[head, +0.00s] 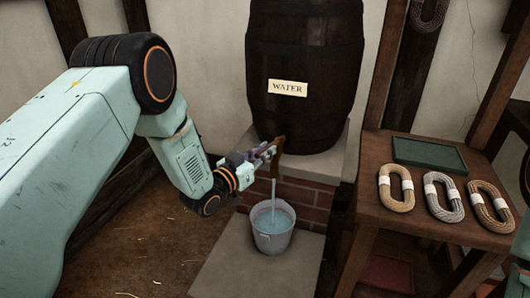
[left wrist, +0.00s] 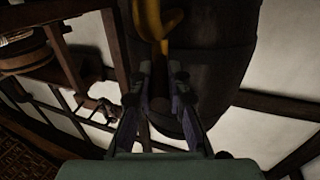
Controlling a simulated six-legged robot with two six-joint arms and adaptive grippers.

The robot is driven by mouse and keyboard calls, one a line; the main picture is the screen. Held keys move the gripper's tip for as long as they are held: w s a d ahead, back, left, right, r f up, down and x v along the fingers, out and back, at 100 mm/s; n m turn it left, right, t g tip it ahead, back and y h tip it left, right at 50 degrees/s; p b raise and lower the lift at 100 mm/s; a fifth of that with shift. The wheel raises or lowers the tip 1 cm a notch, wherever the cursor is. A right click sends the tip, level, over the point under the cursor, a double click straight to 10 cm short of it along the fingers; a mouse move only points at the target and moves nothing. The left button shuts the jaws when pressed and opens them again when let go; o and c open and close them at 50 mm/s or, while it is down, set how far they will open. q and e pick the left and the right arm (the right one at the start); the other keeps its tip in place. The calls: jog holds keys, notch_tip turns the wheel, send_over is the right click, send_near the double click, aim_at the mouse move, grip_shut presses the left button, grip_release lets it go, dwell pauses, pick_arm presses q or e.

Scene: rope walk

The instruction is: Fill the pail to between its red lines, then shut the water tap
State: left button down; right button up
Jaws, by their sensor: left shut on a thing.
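The dark water barrel (head: 305,60) bears a label reading WATER (head: 287,88). Its brownish tap (head: 279,146) is low on the front, and it shows as a yellowish piece in the left wrist view (left wrist: 152,20). My left gripper (head: 270,153) is at the tap, its fingers shut on it; they partly hide it. A thin stream of water (head: 273,190) runs down into the grey pail (head: 274,243). Bluish water (head: 272,219) shows inside, below the rim. I cannot make out the red lines. My right gripper is not in view.
The pail stands on a pale stone slab (head: 235,268) before a brick base. At right, a wooden stand (head: 375,205) holds a green tray (head: 430,155) and several rope coils, one of them tan (head: 396,203). The floor at left is mostly clear, with straw bits.

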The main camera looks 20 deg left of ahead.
pick_arm(q)
jog(key=m+g+h, duration=0.1)
jog(key=a+m+h, duration=0.1)
jog(key=h, duration=0.1)
jog(key=shift+w+a+g, duration=0.2)
jog(key=shift+w+g, duration=0.15)
jog(key=shift+g, duration=0.05)
jog(key=shift+w+a+m+g+h+b, duration=0.15)
jog(key=shift+m+g+h+b, duration=0.25)
jog(key=shift+m+h, duration=0.2)
jog(key=shift+w+a+m+g+h+b, duration=0.2)
jog(key=shift+m+g+h+b, duration=0.2)
jog(key=shift+g+h, duration=0.2)
jog(key=shift+w+a+m+g+h+b, duration=0.15)
jog(key=shift+m+g+h+b, duration=0.2)
jog(key=shift+m+h, duration=0.3)
jog(key=c, duration=1.3)
grip_release()
jog(key=shift+a, duration=0.1)
jog(key=v, duration=1.2)
